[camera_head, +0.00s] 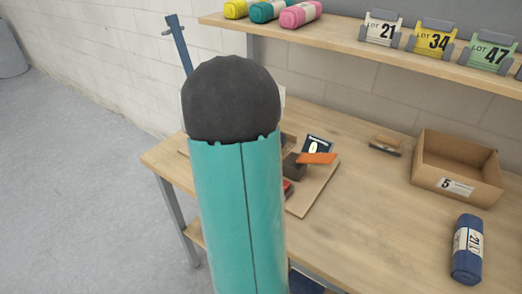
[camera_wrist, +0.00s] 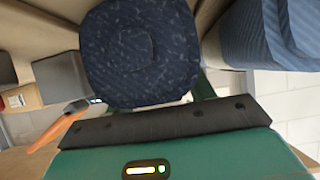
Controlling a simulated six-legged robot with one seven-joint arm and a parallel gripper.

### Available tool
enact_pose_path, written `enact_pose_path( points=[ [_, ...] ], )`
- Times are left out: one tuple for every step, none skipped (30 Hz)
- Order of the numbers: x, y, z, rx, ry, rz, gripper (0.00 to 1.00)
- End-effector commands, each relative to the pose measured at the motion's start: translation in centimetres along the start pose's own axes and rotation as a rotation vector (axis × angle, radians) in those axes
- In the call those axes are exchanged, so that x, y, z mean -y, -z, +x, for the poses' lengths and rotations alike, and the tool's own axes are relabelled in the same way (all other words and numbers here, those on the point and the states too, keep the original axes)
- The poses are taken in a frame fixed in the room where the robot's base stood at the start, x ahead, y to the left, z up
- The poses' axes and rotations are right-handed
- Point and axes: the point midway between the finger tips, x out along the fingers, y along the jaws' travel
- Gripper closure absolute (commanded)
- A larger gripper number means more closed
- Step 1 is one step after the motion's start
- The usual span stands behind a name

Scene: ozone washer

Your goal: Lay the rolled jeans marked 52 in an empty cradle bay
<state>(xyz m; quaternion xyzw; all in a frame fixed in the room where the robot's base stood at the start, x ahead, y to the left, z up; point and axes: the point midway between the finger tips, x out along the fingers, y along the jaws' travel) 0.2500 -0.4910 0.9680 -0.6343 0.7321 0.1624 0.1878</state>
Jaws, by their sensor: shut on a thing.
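In the wrist view a dark blue denim roll (camera_wrist: 140,50) fills the upper middle, its coiled end facing the camera. My gripper (camera_wrist: 163,115) is shut on this roll. The roll's number label is not visible, so I cannot read whether it is 52. Another blue denim roll (camera_wrist: 268,35) is at the upper right of the wrist view, apart from the held one. In the head view my teal arm hides my gripper and the held roll. A blue roll with a white label (camera_head: 467,250) lies at the table's right. I cannot make out the cradle bays.
A cardboard box (camera_head: 457,168) marked 5 stands at the right of the wooden table (camera_head: 375,220). A board (camera_head: 312,190) holds a dark card and an orange item (camera_head: 317,158). A shelf (camera_head: 350,45) above carries lot cards and coloured rolls. The table's middle is clear.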

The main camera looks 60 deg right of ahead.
Motion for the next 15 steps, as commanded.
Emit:
enact_pose_path(
  points=[
    [0.01,-0.07,0.06,-0.001,0.000,-0.001,0.80],
    [0.01,-0.15,0.10,-0.001,0.000,-0.001,0.80],
    [0.01,-0.25,0.15,-0.001,0.000,-0.001,0.80],
    [-0.01,-0.26,0.14,0.000,0.000,0.000,0.40],
    [-0.01,-0.25,0.13,0.000,0.000,0.000,0.34],
    [-0.01,-0.24,0.13,0.000,0.000,0.000,0.27],
    [-0.01,-0.24,0.13,0.000,0.000,0.000,0.24],
    [-0.01,-0.24,0.13,0.000,0.000,0.000,0.24],
    [-0.01,-0.24,0.13,0.000,0.000,0.000,0.24],
    [-0.01,-0.24,0.13,0.000,0.000,0.000,0.24],
    [-0.01,-0.24,0.13,0.000,0.000,0.000,0.24],
    [0.00,-0.24,0.13,0.000,0.000,0.000,0.24],
    [0.00,-0.24,0.13,0.000,0.000,0.000,0.24],
    [0.00,-0.23,0.12,0.000,0.000,0.000,0.24],
    [0.00,-0.17,0.09,0.000,0.000,0.000,0.24]
  ],
)
